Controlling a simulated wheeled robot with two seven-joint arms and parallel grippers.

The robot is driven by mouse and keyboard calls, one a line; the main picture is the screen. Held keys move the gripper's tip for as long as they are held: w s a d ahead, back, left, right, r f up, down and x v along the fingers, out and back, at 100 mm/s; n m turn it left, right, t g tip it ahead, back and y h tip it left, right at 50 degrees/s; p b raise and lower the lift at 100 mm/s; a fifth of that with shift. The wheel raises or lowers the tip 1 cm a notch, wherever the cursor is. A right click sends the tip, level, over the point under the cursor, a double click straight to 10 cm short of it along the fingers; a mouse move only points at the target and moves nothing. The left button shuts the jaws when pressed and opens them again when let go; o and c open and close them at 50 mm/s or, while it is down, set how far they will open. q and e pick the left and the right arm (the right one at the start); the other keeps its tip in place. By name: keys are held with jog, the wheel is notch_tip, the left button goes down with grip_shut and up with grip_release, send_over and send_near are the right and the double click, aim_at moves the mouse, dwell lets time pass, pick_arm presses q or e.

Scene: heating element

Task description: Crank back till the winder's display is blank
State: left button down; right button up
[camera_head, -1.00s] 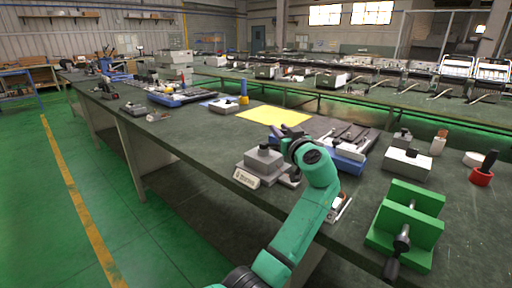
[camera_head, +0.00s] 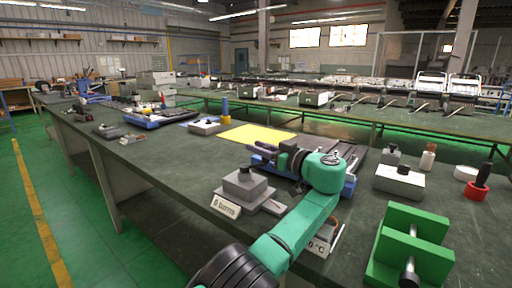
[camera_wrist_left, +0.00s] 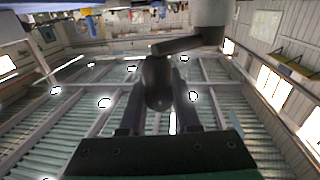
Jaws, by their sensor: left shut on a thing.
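The winder (camera_head: 245,188) is a grey box with a dark knob on top, on the near bench. Its small display (camera_head: 227,206) faces me and appears to read "0 turns". My left gripper (camera_head: 262,151) comes over from the right and sits just behind the winder; my arm hides part of that area. In the left wrist view, the fingers (camera_wrist_left: 158,100) are shut on a dark rounded crank knob (camera_wrist_left: 157,82). A dark crank arm (camera_wrist_left: 178,45) runs from the knob to a grey cylinder (camera_wrist_left: 210,12). My right gripper is not in view.
A small plate reading "0 °C" (camera_head: 321,246) stands beside my forearm. A green vise-like block (camera_head: 410,243) is at the front right. A white box (camera_head: 399,182) and a red-based tool (camera_head: 478,188) lie right. A yellow sheet (camera_head: 255,134) is behind. Bare bench lies left of the winder.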

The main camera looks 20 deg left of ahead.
pick_arm(q)
jog(key=shift+a+f, duration=0.15)
jog(key=shift+f, duration=0.1)
jog(key=c, duration=0.6)
grip_release()
jog(key=shift+a, duration=0.1)
